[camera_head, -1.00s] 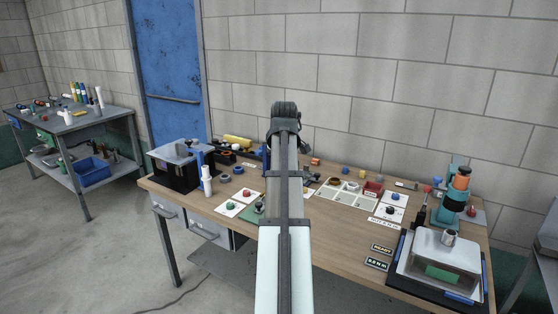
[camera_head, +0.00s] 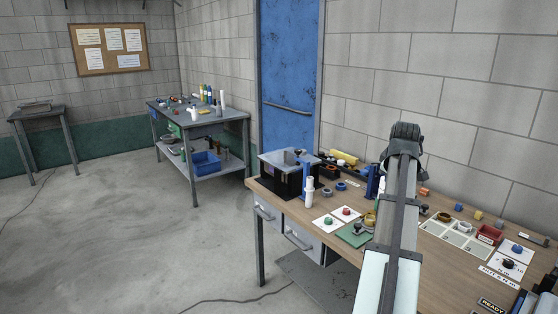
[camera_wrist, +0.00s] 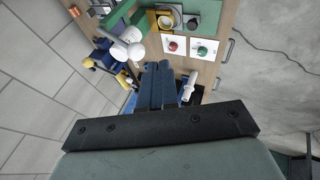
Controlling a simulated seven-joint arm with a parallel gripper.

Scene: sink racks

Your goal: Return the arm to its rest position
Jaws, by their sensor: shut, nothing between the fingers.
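My arm (camera_head: 393,215) reaches up and away over the wooden workbench (camera_head: 453,268) in the head view, its dark rounded joint (camera_head: 403,135) near the wall. My gripper is hidden behind the arm there. In the wrist view my gripper (camera_wrist: 160,72) shows as blue-grey fingers pressed together, shut and empty. Beyond the fingertips lie white cards with a red knob (camera_wrist: 173,46) and a green knob (camera_wrist: 202,51), apart from the fingers as far as I can tell.
A black box with a grey lid (camera_head: 287,172) and white cylinders (camera_head: 309,190) stand at the bench's left end. A red bin (camera_head: 489,234) and small parts lie right of the arm. A second table (camera_head: 205,122) stands farther left. The floor between is mostly open.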

